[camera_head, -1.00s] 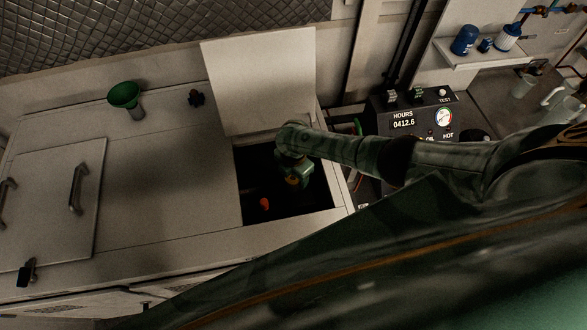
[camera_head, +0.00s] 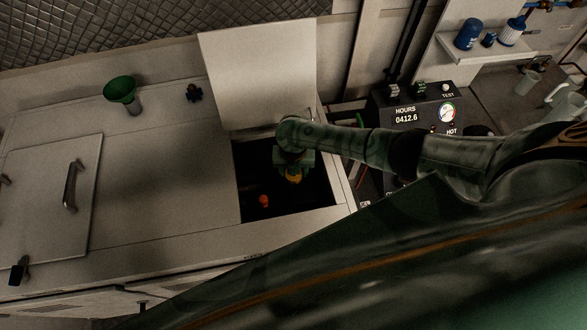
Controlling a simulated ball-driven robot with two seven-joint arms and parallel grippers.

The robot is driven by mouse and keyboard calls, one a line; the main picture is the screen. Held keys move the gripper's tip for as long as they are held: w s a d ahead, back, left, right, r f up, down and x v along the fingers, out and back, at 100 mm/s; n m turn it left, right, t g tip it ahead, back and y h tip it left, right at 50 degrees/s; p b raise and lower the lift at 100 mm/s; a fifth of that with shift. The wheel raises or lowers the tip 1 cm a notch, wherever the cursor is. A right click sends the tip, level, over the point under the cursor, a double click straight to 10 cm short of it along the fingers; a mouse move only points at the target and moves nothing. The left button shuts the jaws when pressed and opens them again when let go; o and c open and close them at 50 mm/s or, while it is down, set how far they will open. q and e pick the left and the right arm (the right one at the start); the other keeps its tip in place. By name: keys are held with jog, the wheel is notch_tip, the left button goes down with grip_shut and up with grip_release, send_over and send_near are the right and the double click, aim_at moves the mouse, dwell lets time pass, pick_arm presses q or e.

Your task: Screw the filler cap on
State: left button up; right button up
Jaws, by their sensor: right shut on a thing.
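My right gripper (camera_head: 294,174) reaches down into the dark open hatch (camera_head: 323,212) in the pale cabinet top. It is shut on a small yellow thing (camera_head: 294,180), which looks like the filler cap. The filler neck below is lost in the dark, so I cannot tell whether the cap touches it. A small orange-red knob (camera_head: 264,200) shows in the hatch, left of and below the gripper. My left gripper is not in view.
The raised hatch lid (camera_head: 258,75) stands behind the opening. A green funnel (camera_head: 120,90) and a dark knob-like part (camera_head: 193,92) are on the top at left. A control box (camera_head: 412,115) stands right of the hatch. The top left of the opening is mostly clear.

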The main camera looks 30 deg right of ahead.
jog(key=shift+r+m+p, duration=0.15)
jog(key=shift+m+p, duration=0.55)
jog(key=shift+m, duration=0.4)
jog(key=o, duration=1.2)
jog(key=shift+r, duration=0.25)
notch_tip(320, 180, up, 16)
jog(key=p, duration=0.3)
jog(key=shift+f, duration=0.25)
